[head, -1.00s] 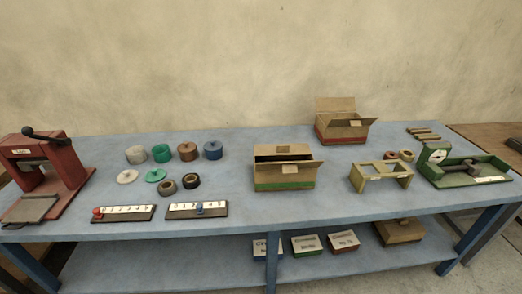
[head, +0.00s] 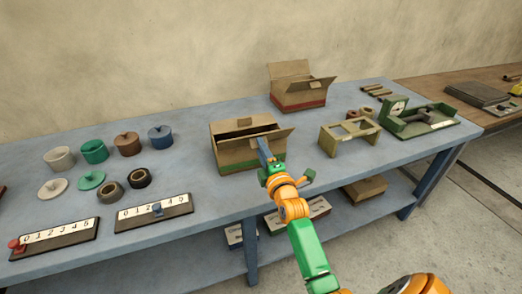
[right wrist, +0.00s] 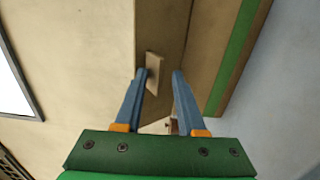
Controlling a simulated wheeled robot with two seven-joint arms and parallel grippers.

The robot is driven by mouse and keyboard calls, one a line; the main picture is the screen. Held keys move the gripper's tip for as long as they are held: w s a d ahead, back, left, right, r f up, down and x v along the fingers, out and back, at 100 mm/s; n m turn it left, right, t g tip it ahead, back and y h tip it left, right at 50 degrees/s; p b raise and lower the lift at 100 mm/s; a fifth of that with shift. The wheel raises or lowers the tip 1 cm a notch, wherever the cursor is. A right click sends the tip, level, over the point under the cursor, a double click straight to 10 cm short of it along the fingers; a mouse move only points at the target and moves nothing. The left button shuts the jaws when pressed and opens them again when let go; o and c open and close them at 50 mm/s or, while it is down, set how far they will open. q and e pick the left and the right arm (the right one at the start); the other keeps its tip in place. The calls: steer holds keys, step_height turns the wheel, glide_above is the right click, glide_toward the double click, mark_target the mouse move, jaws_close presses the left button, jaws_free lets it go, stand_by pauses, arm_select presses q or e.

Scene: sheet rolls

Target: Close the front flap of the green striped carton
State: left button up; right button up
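The green striped carton (head: 232,160) stands on the blue table, its top open and its front flap (head: 276,135) slanting outward. My right gripper (head: 262,145) is at the carton's front right, by the front flap; contact cannot be told. In the right wrist view the two blue fingers (right wrist: 159,78) are apart. A tan tab (right wrist: 154,70) appears between their tips, close to the left finger. The carton's green stripe (right wrist: 235,58) runs to their right. My left gripper is out of view.
An open red striped carton (head: 298,94) stands behind to the right. A wooden frame (head: 348,136) and a green scale (head: 415,118) are further right. Boxes sit on the lower shelf.

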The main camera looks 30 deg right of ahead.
jaws_close()
stand_by(1.5)
